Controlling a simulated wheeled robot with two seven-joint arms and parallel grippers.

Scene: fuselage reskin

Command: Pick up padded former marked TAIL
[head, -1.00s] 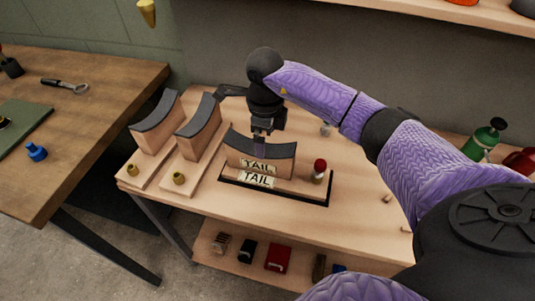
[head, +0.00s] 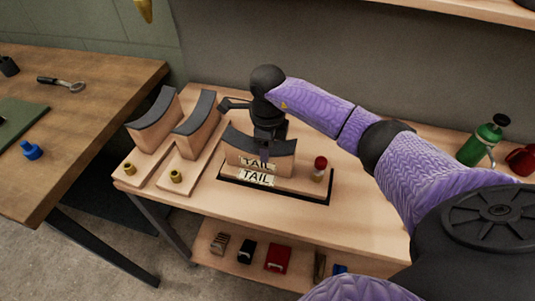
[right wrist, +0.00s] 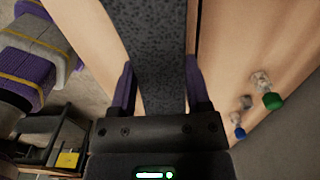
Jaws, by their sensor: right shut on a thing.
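The padded former marked TAIL (head: 240,147) stands on the bench, a wooden block with a dark curved pad on top. It stands on or just over a dark-edged base (head: 298,192) that also bears a TAIL label. My right gripper (head: 266,148) reaches down from above and is shut on the former at about its middle. In the right wrist view the dark speckled pad (right wrist: 157,60) runs between the two fingers of the gripper (right wrist: 160,92). My left gripper is not in view.
Two similar padded formers (head: 154,122) (head: 194,127) stand to the left, with brass pieces (head: 176,176) before them. A green bottle (head: 483,143) and red mug (head: 521,160) are at the right.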

